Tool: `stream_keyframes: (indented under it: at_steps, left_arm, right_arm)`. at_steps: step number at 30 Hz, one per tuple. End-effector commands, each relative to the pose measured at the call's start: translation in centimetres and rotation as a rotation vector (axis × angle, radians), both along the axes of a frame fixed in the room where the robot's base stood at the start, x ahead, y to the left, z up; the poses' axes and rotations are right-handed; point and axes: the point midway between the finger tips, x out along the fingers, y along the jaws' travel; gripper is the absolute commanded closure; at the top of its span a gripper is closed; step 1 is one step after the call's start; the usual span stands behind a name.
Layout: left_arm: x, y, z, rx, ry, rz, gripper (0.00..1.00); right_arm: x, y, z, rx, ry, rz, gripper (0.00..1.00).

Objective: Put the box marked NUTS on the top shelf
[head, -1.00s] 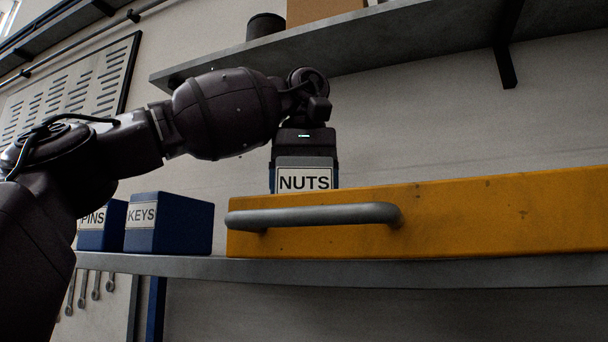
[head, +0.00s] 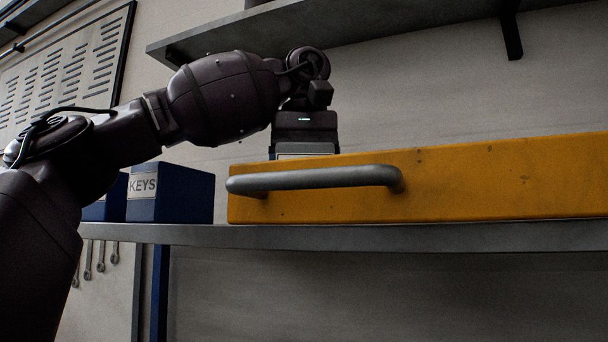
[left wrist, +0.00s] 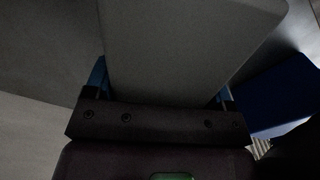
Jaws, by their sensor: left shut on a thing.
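The box marked NUTS (head: 305,150) is upright behind the orange drawer-like case; only its top strip shows in the head view, and its lettering is hidden. My left gripper (head: 305,128) is shut on it from above. In the left wrist view a pale grey face of the held box (left wrist: 185,50) lies between the fingers of my left gripper (left wrist: 160,95). The top shelf (head: 400,25) runs above and behind the gripper. My right gripper is not in view.
The orange case (head: 480,185) with a grey bar handle (head: 315,180) stands on the lower shelf (head: 400,238). The blue KEYS box (head: 175,195) and another blue box (head: 105,205) stand left of it. A bracket (head: 511,35) supports the top shelf.

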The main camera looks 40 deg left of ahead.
Motion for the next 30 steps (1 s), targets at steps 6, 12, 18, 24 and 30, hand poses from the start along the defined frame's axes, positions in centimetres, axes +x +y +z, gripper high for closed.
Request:
stream_keyframes:
  at_steps: [6, 12, 18, 24, 30]
  left_arm:
    - [-0.02, 0.01, -0.37, -0.001, -0.001, 0.000, 0.58]
    - [-0.03, 0.01, -0.68, -0.001, -0.001, 0.000, 0.58]
    - [-0.03, -0.01, -0.95, -0.001, -0.001, -0.001, 0.22]
    - [-0.02, 0.00, -0.91, -0.001, -0.001, 0.000, 0.00]
    - [0.01, 0.01, -0.96, 0.001, 0.001, 0.000, 0.00]
  right_arm:
    - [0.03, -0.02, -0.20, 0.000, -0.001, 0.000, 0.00]
    - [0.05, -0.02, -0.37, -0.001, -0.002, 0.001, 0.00]
    - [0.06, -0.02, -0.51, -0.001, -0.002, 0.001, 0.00]
    - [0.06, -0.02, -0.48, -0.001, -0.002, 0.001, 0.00]
    - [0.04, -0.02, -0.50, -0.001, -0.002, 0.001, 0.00]
